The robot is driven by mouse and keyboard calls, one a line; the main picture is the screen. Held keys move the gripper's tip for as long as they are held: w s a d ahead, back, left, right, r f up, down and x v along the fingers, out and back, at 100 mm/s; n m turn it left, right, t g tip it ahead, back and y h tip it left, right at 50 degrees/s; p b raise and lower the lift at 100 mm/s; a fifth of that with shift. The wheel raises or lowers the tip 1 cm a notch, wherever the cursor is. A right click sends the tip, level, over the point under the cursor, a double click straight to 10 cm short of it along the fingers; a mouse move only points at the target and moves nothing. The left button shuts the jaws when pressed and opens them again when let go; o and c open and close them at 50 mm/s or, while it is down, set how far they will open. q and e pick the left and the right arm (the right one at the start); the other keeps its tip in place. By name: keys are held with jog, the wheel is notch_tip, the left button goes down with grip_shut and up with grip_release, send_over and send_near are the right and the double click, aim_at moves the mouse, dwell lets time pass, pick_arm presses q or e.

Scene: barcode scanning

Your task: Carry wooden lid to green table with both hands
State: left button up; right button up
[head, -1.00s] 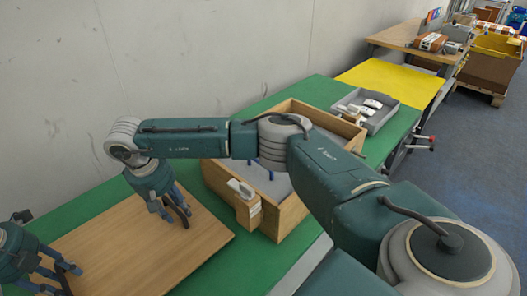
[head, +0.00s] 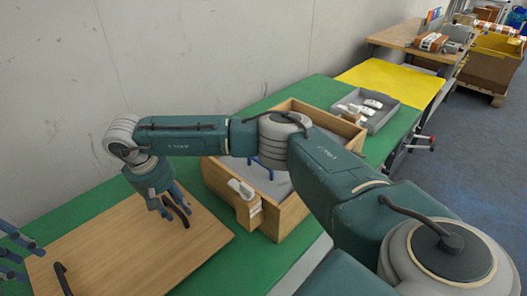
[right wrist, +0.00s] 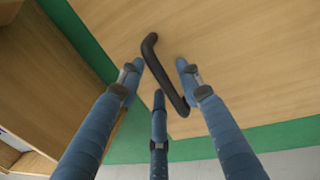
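The wooden lid (head: 130,245) is a flat light-wood board lying on the green table (head: 255,262). It has two dark handles; one (head: 177,208) is by my right gripper, the other (head: 63,280) is near the lower left. My right gripper (head: 165,212) is over the lid's right part, fingers down. In the right wrist view the lid (right wrist: 230,60) fills the background, and the handle (right wrist: 165,75) lies between the spread fingers (right wrist: 158,85) without visible grip. My left gripper (head: 22,258) shows only blue fingers at the left edge, spread and apart from the left handle.
An open wooden box (head: 275,222) with white items at its front stands right of the lid. A grey tray (head: 382,118) with small white parts is behind it. A yellow surface (head: 392,82) lies further back. A grey wall borders the table's back left.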

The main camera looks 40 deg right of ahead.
notch_tip(320, 180, up, 11)
jog(key=a, duration=0.2)
jog(key=shift+a, duration=0.1)
dwell(0.5)
